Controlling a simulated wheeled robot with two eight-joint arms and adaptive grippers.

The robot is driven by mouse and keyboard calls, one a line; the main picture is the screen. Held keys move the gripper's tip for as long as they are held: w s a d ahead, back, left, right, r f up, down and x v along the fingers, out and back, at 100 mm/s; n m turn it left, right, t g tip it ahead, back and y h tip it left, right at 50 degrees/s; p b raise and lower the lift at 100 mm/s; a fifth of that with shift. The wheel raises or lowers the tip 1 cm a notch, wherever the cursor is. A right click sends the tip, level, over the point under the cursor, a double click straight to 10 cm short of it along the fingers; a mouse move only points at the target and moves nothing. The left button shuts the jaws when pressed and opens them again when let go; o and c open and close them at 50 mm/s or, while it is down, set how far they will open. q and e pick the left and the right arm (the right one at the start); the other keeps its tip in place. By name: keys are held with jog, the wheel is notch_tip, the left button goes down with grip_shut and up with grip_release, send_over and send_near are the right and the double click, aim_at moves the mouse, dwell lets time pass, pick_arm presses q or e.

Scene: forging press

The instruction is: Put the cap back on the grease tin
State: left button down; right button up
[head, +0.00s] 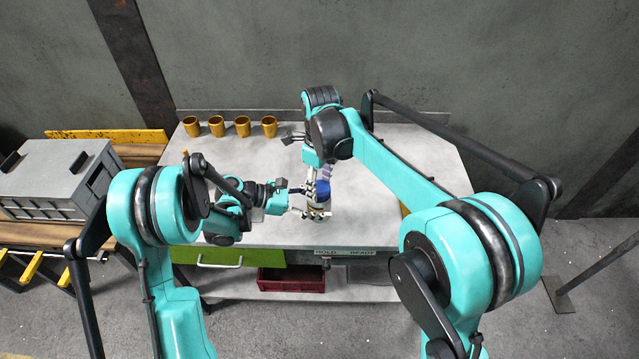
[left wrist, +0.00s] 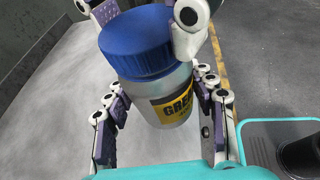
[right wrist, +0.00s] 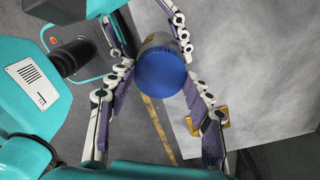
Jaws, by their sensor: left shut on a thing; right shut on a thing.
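The grease tin (left wrist: 172,104) is a pale grey jar with a yellow and black label. Its blue cap (left wrist: 150,42) sits over its mouth in the left wrist view, with no clear gap showing. My left gripper (left wrist: 158,90) is shut on the tin's body from two sides. My right gripper (right wrist: 158,76) is shut on the cap, which faces its camera as a blue disc (right wrist: 160,72). In the head view both grippers meet at the tin above the front of the table, and my fingers and arms hide part of it.
Several orange cups (head: 242,126) stand in a row at the back left of the grey table (head: 270,155). A grey case (head: 52,175) lies on a bench at the left. A red bin (head: 290,280) is under the table.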

jog(key=m, duration=0.6)
jog(key=shift+m, duration=0.4)
jog(key=o, duration=1)
jog(key=shift+o, duration=0.2)
jog(key=shift+r, duration=0.1)
jog(key=shift+r, duration=2.15)
jog(key=shift+c, duration=0.5)
